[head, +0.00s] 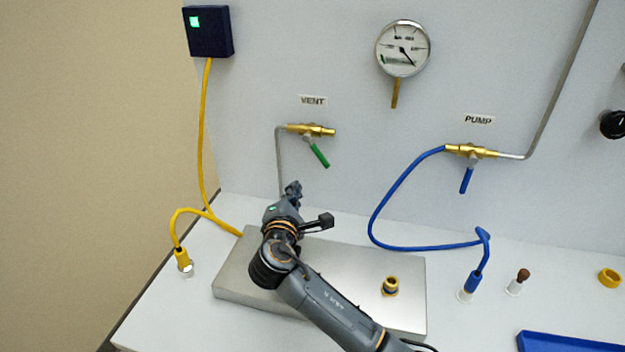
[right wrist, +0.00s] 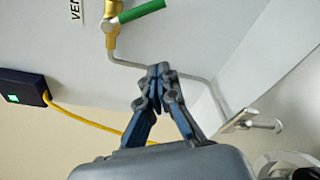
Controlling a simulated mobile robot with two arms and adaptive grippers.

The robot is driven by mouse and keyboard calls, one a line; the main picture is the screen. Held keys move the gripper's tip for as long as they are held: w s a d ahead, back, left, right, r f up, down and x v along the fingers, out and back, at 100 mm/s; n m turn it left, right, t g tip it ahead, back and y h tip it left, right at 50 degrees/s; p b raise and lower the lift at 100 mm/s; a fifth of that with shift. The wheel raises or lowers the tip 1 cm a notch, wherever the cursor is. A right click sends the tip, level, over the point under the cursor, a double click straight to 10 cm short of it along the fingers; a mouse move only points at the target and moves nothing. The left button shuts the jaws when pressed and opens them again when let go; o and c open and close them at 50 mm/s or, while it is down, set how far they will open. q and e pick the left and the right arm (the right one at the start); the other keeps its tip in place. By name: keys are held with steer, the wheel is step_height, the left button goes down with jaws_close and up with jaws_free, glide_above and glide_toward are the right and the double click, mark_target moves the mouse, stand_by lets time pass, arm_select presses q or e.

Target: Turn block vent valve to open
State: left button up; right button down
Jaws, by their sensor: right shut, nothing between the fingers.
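The vent valve is a brass body (head: 311,129) under the VENT label (head: 313,101) on the back panel. Its green lever (head: 319,155) slants down and to the right, across the line of the body. In the right wrist view the green lever (right wrist: 141,11) and brass body (right wrist: 111,38) show at the top, beyond the fingertips. My right gripper (head: 293,188) is below the vent valve, apart from the lever. In the right wrist view my right gripper (right wrist: 159,72) is shut with its fingertips together and empty. My left gripper is not in view.
A grey vent pipe (head: 279,165) runs down behind my right gripper. The steel block (head: 245,282) lies below. A yellow cable (head: 203,140) hangs at left. The PUMP valve (head: 471,151) with a blue lever (head: 466,180) and blue hose (head: 380,213) is at right.

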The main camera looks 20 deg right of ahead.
mark_target(317, 151)
steer(key=w+d+r+p, duration=0.1)
steer(key=w+d+p, duration=0.3)
steer(key=w+d, duration=0.2)
steer(key=shift+d+r+h, duration=0.3)
steer(key=shift+d, duration=0.1)
steer(key=shift+w, duration=0.15)
steer(key=shift+r, duration=0.1)
stand_by(0.3)
